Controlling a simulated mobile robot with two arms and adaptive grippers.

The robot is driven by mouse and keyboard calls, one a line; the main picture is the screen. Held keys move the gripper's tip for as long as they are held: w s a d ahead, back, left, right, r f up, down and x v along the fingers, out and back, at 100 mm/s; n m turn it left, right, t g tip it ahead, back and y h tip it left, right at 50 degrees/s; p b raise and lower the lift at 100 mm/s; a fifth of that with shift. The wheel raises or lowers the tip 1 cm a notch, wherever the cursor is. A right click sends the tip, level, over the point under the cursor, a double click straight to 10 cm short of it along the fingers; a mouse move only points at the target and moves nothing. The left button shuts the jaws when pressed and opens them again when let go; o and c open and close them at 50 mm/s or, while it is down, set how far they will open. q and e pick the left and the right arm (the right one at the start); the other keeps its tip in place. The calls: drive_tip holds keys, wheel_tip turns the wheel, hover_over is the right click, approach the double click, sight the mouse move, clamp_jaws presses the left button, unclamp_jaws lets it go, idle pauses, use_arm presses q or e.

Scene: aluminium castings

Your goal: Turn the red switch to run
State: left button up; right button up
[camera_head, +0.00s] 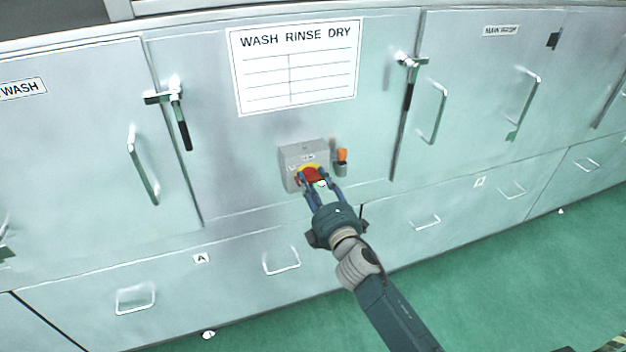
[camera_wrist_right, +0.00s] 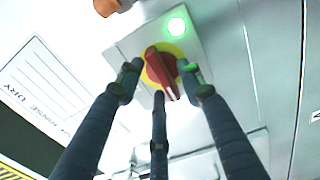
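The red switch (camera_head: 311,175) is a round knob on a yellow disc, on the front of a grey box fixed to the panel. In the right wrist view the red switch (camera_wrist_right: 162,72) shows a white pointer line towards the lower right of the picture. A green lamp (camera_wrist_right: 177,26) glows on the same plate. My right gripper (camera_head: 322,184) reaches the box from below. In the wrist view, the fingers of the right gripper (camera_wrist_right: 163,82) stand spread around the knob, with small gaps apparent; contact is unclear. My left gripper is not in view.
An orange-topped item (camera_head: 342,156) sits in a small holder right of the box. A WASH RINSE DRY sign (camera_head: 295,65) hangs above. Latches (camera_head: 180,115) and bar handles (camera_head: 142,165) stick out from the panels. Green floor (camera_head: 520,270) is clear at lower right.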

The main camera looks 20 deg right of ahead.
drive_tip(key=shift+w, duration=0.3)
clamp_jaws()
